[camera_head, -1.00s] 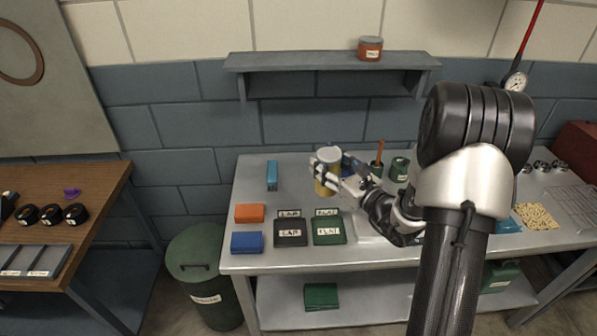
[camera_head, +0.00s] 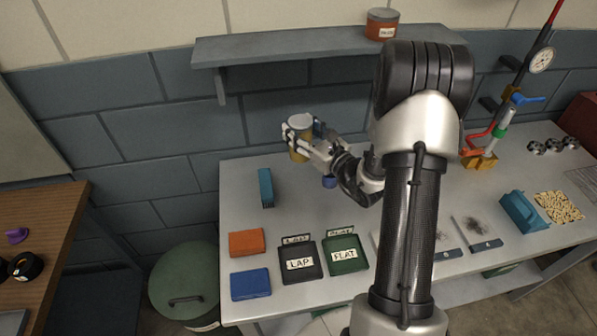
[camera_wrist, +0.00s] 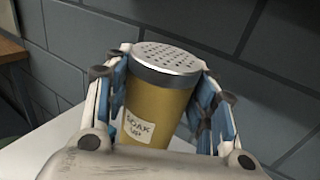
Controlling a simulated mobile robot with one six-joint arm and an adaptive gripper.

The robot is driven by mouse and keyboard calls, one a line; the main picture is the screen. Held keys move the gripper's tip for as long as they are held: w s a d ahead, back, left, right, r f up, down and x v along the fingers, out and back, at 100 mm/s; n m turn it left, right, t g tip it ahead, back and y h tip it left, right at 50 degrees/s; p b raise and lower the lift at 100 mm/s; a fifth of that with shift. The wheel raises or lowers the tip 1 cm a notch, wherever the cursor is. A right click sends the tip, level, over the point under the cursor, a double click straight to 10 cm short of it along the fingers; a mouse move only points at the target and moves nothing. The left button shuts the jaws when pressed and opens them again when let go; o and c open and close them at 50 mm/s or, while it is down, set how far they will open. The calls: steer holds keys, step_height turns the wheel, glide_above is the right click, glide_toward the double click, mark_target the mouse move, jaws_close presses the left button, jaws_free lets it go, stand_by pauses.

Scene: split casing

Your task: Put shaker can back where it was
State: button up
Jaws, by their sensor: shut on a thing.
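The shaker can (camera_head: 299,141) is yellow with a grey perforated lid. In the wrist view the can (camera_wrist: 155,100) stands roughly upright, with a white label reading "SOAK UP". My gripper (camera_head: 297,138) is shut on the can, with fingers on both sides of its body. In the head view the can is held above the back part of the grey workbench (camera_head: 330,205), near the wall. The lower part of the can is hidden by the gripper in the wrist view.
A wall shelf (camera_head: 290,48) with an orange tin (camera_head: 381,24) hangs above. A blue block (camera_head: 266,188) stands on the bench left of the gripper. LAP (camera_head: 299,264) and FLAT (camera_head: 344,254) trays, orange (camera_head: 246,242) and blue (camera_head: 251,284) blocks lie in front. A red-handled stand (camera_head: 490,142) is right.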

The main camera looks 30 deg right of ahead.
step_height(320, 180, down, 14)
steer(key=b, duration=0.3)
steer(key=shift+f, duration=0.25)
steer(key=shift+b, duration=0.3)
steer(key=shift+f, duration=0.2)
steer(key=o, duration=1.3)
steer(key=shift+r, duration=0.1)
